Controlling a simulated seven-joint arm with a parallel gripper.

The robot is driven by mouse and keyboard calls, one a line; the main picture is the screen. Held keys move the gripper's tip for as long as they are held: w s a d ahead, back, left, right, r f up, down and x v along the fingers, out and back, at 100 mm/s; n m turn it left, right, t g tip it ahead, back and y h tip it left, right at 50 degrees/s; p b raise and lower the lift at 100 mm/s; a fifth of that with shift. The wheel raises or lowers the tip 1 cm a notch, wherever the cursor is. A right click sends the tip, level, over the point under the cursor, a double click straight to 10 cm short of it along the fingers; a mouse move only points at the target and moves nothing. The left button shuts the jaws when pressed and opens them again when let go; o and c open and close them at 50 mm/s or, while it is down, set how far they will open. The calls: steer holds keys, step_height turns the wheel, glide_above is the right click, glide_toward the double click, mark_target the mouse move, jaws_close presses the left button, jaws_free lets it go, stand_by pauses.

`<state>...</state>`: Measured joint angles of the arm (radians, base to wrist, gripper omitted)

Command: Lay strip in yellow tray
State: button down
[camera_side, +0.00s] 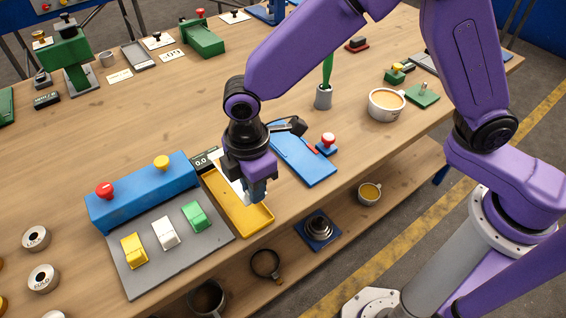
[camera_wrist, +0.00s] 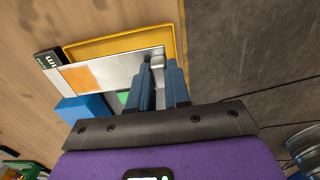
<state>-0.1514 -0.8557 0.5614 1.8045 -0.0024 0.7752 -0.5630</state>
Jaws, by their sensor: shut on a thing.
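The yellow tray (camera_side: 258,219) lies near the table's front edge, just right of the blue button box. In the wrist view its yellow rim (camera_wrist: 105,42) shows behind and beside the strip. The strip (camera_wrist: 120,68) is flat, pale and metallic, with an orange patch toward its left part. My gripper (camera_wrist: 163,68) is shut on the strip's right end. In the side view my gripper (camera_side: 257,198) is over the tray, and a pale part of the strip (camera_side: 226,184) shows left of it. The strip overlaps the tray; I cannot tell whether it touches the tray floor.
A small 0.0 display (camera_side: 204,161) stands at the tray's far end. The blue button box (camera_side: 143,192) and a grey panel (camera_side: 166,249) with coloured switches are on the left. A blue tray (camera_side: 303,160) and a red-topped button (camera_side: 327,144) are on the right.

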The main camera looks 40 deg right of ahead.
steer(key=shift+s+a+f, duration=0.1)
steer(key=shift+a+f, duration=0.05)
steer(key=shift+a, duration=0.4)
steer(key=shift+f, duration=3.65)
steer(key=c, duration=1)
jaws_free()
steer(key=shift+s, duration=0.1)
steer(key=shift+s, duration=0.15)
steer(key=shift+c, duration=1.1)
